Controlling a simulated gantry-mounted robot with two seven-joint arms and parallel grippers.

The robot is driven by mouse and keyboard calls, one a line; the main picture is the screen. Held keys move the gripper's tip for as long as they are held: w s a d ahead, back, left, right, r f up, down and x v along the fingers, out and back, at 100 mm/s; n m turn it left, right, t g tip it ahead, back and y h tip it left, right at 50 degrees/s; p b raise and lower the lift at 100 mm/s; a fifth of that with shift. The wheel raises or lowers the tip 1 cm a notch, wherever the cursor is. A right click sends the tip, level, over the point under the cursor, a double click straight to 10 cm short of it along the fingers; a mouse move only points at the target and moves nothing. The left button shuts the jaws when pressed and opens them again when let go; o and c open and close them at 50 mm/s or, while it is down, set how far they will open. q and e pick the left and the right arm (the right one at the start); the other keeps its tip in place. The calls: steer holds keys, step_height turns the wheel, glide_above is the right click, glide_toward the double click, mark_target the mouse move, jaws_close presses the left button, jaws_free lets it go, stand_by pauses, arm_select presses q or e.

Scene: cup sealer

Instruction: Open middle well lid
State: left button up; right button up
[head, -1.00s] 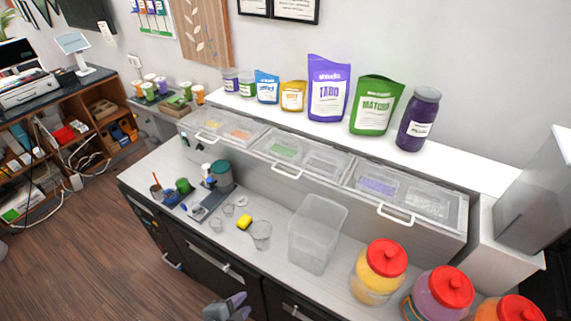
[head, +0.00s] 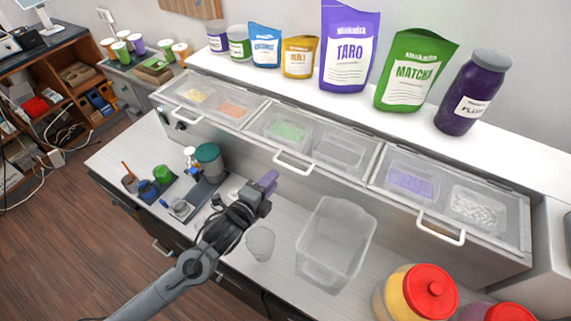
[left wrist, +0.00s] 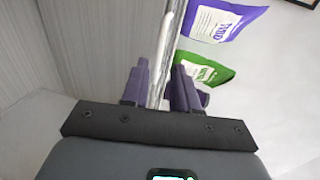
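The middle well lid (head: 313,143) is a clear panel lying closed over two compartments, the left one holding something green. Its white bar handle (head: 294,163) hangs at the front edge. My left gripper (head: 268,181) is in front of and below that handle, a little to its left, above the counter. In the left wrist view, its two purple fingers (left wrist: 161,88) are apart with nothing clearly held between them. The pale edge of the well unit (left wrist: 166,48) runs beyond them. My right gripper is not in view.
Closed lids lie on the left (head: 213,101) and right (head: 449,200). A clear bin (head: 335,243) and a clear cup (head: 260,243) stand on the counter (head: 240,267). Pouches such as the taro bag (head: 349,52) stand on the shelf behind.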

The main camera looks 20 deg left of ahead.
mark_target(285, 165)
arm_select(q)
steer(key=p+x, duration=0.1)
steer(key=x, duration=0.7)
steer(key=shift+w, duration=0.3)
steer(key=shift+c, duration=0.3)
jaws_close()
